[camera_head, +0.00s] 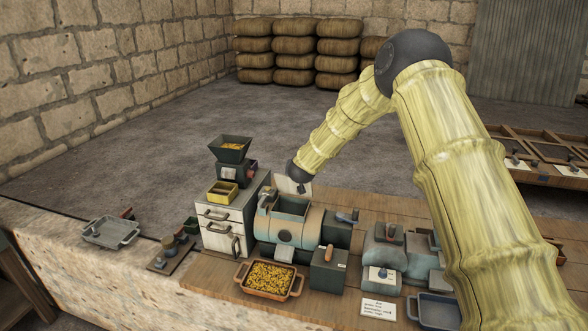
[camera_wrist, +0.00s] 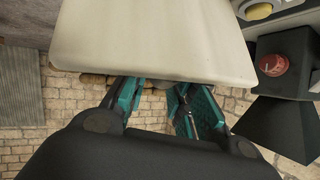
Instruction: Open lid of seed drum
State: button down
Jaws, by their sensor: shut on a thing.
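The seed drum (camera_head: 289,232) is a tan and grey cylinder on the wooden bench, with a square dark opening on top. Its pale lid (camera_head: 290,186) stands raised, roughly upright, at the back edge of the opening. In the wrist view the lid (camera_wrist: 155,40) is a large pale panel across the top, in front of the fingers. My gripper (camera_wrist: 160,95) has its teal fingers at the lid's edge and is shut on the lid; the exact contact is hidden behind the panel. In the head view my wrist comes down right behind the lid.
A cabinet (camera_head: 226,218) with a hopper (camera_head: 230,149) on it stands left of the drum. An orange tray of yellow seeds (camera_head: 270,279) sits in front. Grey-blue machines (camera_head: 388,258) stand to the right. Stacked sacks (camera_head: 300,50) are at the far wall.

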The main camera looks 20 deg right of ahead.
jog(key=shift+s+d+f, duration=0.25)
jog(key=shift+d+f, duration=0.1)
jog(key=shift+f, duration=0.3)
jog(key=c, duration=1.2)
grip_release()
jog(key=shift+f, duration=0.1)
jog(key=shift+c, duration=0.2)
jog(key=shift+w+a+r, duration=0.2)
jog(key=shift+w+r, duration=0.1)
jog(key=v, duration=1.1)
jog(key=shift+s, duration=0.25)
jog(key=shift+r, duration=0.15)
